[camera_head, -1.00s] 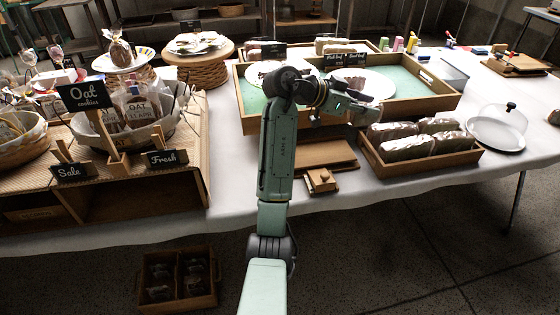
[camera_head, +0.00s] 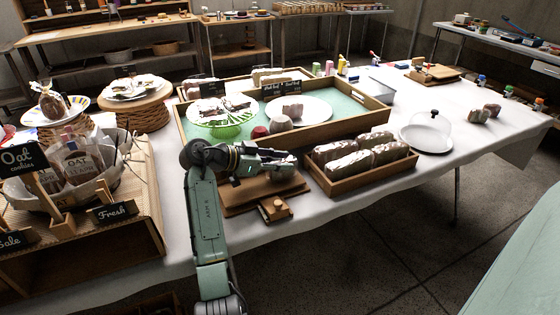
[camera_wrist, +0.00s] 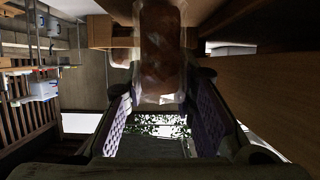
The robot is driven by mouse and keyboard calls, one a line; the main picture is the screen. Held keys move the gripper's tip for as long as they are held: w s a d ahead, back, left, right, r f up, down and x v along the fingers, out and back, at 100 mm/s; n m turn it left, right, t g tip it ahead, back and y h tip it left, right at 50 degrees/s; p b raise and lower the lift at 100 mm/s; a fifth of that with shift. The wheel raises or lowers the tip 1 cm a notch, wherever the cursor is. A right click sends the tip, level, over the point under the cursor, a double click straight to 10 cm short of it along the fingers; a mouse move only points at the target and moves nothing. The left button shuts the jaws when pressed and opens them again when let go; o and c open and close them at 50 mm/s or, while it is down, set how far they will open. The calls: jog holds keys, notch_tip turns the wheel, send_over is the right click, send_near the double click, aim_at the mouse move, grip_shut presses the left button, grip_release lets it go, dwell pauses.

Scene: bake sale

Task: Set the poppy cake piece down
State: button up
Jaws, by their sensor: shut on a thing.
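My gripper (camera_head: 288,166) is low over the wooden board, in front of the green-floored tray. In the wrist view its purple-padded fingers (camera_wrist: 162,118) close around a pale, dark-speckled thing (camera_wrist: 155,128), seemingly the poppy cake piece. In the head view I cannot make out this held piece clearly. In the wrist view a brown wrapped loaf (camera_wrist: 160,48) shows beyond the fingertips. I cannot tell whether the held piece touches anything below.
The wooden board (camera_head: 240,198) lies in front of the green-floored tray (camera_head: 350,115). A crate of wrapped loaves (camera_head: 322,186) stands right of my gripper. In the tray are a white plate (camera_head: 315,108) and a green glass stand (camera_head: 232,130).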

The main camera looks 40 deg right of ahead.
aim_at(274, 162)
jog(key=shift+f, duration=0.1)
jog(key=shift+f, duration=0.15)
jog(key=o, duration=0.7)
jog(key=shift+r, duration=0.3)
jog(key=b+v, duration=0.2)
jog(key=v, duration=0.5)
jog(key=shift+a, duration=0.25)
jog(key=shift+w, duration=0.1)
